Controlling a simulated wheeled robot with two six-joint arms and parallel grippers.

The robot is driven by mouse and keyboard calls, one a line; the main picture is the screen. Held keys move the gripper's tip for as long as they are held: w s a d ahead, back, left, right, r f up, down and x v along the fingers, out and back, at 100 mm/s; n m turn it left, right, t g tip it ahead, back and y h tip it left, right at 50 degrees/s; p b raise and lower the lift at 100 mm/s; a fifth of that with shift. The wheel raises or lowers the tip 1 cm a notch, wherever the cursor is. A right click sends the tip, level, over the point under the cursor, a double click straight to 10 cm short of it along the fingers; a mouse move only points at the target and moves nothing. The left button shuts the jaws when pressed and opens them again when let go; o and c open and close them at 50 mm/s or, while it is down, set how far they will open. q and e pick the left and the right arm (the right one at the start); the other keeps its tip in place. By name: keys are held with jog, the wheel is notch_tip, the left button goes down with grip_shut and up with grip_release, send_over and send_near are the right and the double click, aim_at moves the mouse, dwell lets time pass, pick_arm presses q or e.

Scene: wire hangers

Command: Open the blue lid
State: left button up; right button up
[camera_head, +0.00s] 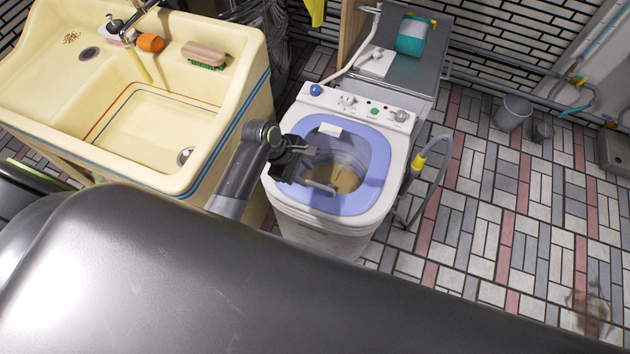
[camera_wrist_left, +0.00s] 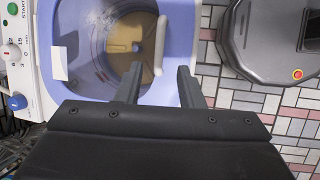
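The blue lid (camera_head: 374,150) lies flat on top of a small white washing machine (camera_head: 398,184). Its middle looks see-through, with the drum visible below, and a pale bar-shaped handle (camera_head: 320,188) crosses its near part. The lid (camera_wrist_left: 182,22) and handle (camera_wrist_left: 160,45) also show in the left wrist view. My left gripper (camera_head: 306,166) is over the lid's left part, close to the handle. In the left wrist view its two fingers (camera_wrist_left: 158,88) are apart with nothing between them, and the handle lies just beyond their tips. My right gripper is not in view.
A cream sink (camera_head: 250,75) stands close on the left, with a brush (camera_head: 205,54) on its rim. A control panel with knobs (camera_head: 360,107) runs along the machine's back. A grey hose (camera_head: 437,165) hangs at its right. The tiled floor further right is mostly clear.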

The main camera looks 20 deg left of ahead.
aim_at(318, 185)
pick_arm(q)
jog(key=x, duration=0.7)
jog(key=shift+f, duration=0.15)
grip_shut()
